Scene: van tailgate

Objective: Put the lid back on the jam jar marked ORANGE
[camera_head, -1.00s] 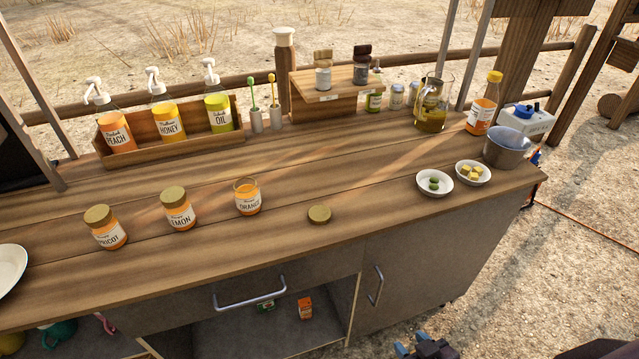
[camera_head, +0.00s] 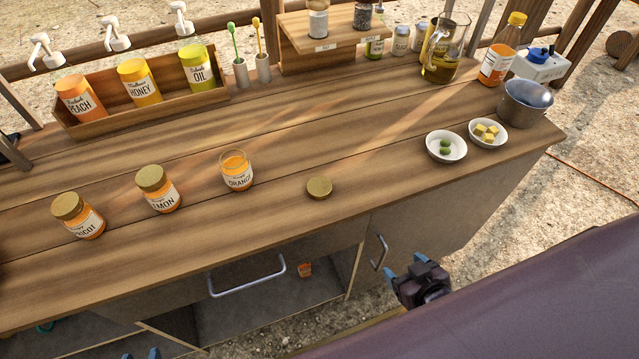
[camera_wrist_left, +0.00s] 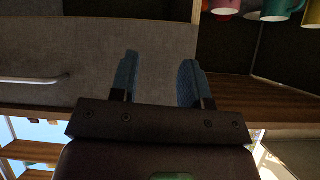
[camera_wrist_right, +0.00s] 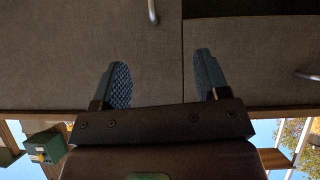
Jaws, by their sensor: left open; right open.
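The jam jar marked ORANGE (camera_head: 237,172) stands upright and without a lid on the wooden counter in the head view. A round gold lid (camera_head: 320,188) lies flat on the counter to its right, near the front edge. My right gripper (camera_head: 403,287) is in front of the cabinet, below the counter top, open and empty; its spread fingers show in the right wrist view (camera_wrist_right: 160,82). My left gripper (camera_head: 141,355) shows only its blue fingertips at the bottom edge of the head view. It is open and empty in the left wrist view (camera_wrist_left: 157,80).
Lidded LEMON (camera_head: 158,190) and APRICOT (camera_head: 78,217) jars stand left of the ORANGE jar. Two small white bowls (camera_head: 446,147) and a metal bucket (camera_head: 526,104) are at the right. The counter's front edge and drawer handle (camera_head: 247,277) lie before my grippers. Counter around the lid is clear.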

